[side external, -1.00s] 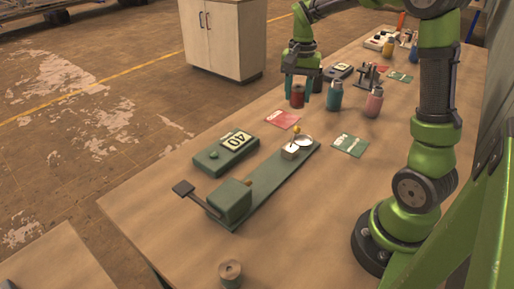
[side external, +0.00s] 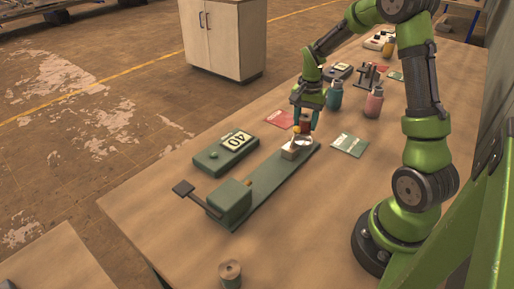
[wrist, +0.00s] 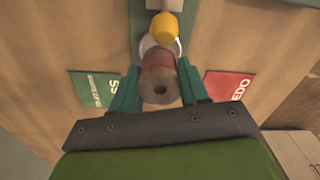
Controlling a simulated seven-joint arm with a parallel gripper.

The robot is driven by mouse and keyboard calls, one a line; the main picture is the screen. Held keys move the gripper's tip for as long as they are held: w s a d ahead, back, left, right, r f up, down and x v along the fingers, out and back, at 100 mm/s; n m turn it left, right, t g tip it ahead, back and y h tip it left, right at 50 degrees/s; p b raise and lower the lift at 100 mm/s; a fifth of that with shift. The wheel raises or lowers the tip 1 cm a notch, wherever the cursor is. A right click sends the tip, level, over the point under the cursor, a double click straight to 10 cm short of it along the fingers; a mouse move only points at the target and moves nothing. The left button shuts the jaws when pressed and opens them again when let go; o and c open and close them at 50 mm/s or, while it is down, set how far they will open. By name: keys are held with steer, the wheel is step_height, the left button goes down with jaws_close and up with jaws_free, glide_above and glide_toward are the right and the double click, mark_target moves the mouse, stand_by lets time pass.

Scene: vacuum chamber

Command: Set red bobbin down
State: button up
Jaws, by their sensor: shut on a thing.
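The red bobbin (side external: 304,122) has red winding and a grey-brown end with a dark centre hole. My gripper (side external: 305,122) is shut on it and holds it upright at the far end of the green bench fixture (side external: 268,182). In the wrist view the bobbin (wrist: 159,74) sits between the two teal fingers. A round white dish (side external: 305,141) on the fixture lies just below the bobbin; the wrist view shows part of its rim (wrist: 147,42) behind it. I cannot tell whether the bobbin touches the dish. A yellow knob (wrist: 165,26) stands close beside it.
A red REDO card (side external: 279,119) and a green PASS card (side external: 349,146) lie on either side. A green display box reading 40 (side external: 226,151) stands left.

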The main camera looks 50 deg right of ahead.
mark_target(304, 130)
steer(key=shift+f, duration=1.95)
steer(key=shift+f, duration=0.1)
steer(key=o, duration=1.1)
steer(key=shift+o, duration=0.2)
step_height(304, 130, up, 12)
steer(key=shift+a+r, duration=0.1)
steer(key=s+a+r+n+t+y, duration=0.1)
steer(key=s+a+r+n+t, duration=0.2)
steer(key=a, duration=0.8)
steer(key=s+a+r+n+t+y, duration=0.1)
steer(key=s+a+r+n+t, duration=0.3)
steer(key=a, duration=0.7)
steer(key=shift+s+r+n, duration=1.05)
steer(key=shift+s+n, duration=0.95)
steer(key=shift+s, duration=0.25)
